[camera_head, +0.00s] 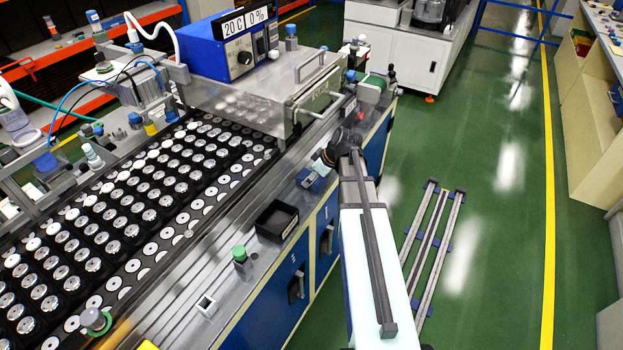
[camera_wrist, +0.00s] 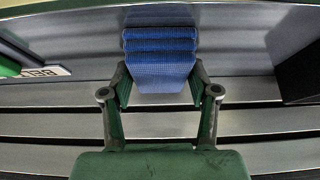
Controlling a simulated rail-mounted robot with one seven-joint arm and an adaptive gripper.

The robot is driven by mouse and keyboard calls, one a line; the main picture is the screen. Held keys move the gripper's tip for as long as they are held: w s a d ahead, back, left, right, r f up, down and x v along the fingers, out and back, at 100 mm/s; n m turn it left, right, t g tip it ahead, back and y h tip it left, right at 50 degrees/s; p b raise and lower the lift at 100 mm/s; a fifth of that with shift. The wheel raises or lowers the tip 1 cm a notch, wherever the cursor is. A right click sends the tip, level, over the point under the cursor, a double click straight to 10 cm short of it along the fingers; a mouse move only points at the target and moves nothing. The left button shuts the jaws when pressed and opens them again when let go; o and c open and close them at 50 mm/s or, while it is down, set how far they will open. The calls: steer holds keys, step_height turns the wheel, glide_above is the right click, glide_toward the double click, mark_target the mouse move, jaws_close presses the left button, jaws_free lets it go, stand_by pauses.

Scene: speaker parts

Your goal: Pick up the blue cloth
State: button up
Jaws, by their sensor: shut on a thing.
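The blue cloth (camera_wrist: 160,60) is a folded, layered bundle at the upper middle of the wrist view. My gripper (camera_wrist: 160,84) has a finger on each side of its near end and is shut on it. The cloth's far part lies over or just above a grey metal surface; I cannot tell whether it touches. In the head view, the blue cloth (camera_head: 308,181) shows small at the metal edge of the conveyor bench, by my dark gripper (camera_head: 326,160). My arm partly hides the fingers there.
A black open bin (camera_head: 277,220) sits on the bench edge; it also shows at the right of the wrist view (camera_wrist: 300,72). A conveyor with rows of round metal parts (camera_head: 130,205) fills the left. Floor rails (camera_head: 432,245) lie at right.

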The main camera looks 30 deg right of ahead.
steer(key=shift+r, duration=0.1)
steer(key=shift+s+d+r+b, duration=0.1)
steer(key=shift+r+b, duration=0.35)
steer(key=shift+b, duration=0.15)
step_height(320, 180, up, 6)
steer(key=shift+f+b, duration=0.1)
steer(key=shift+b, duration=0.85)
steer(key=s+d+b, duration=0.2)
steer(key=s+d, duration=0.3)
steer(key=s, duration=0.3)
steer(key=s+d+b, duration=0.2)
steer(key=s+d, duration=0.3)
steer(key=s, duration=0.3)
steer(key=shift+s+d, duration=0.25)
steer(key=shift+d, duration=0.15)
steer(key=o, duration=0.5)
steer(key=c, duration=0.7)
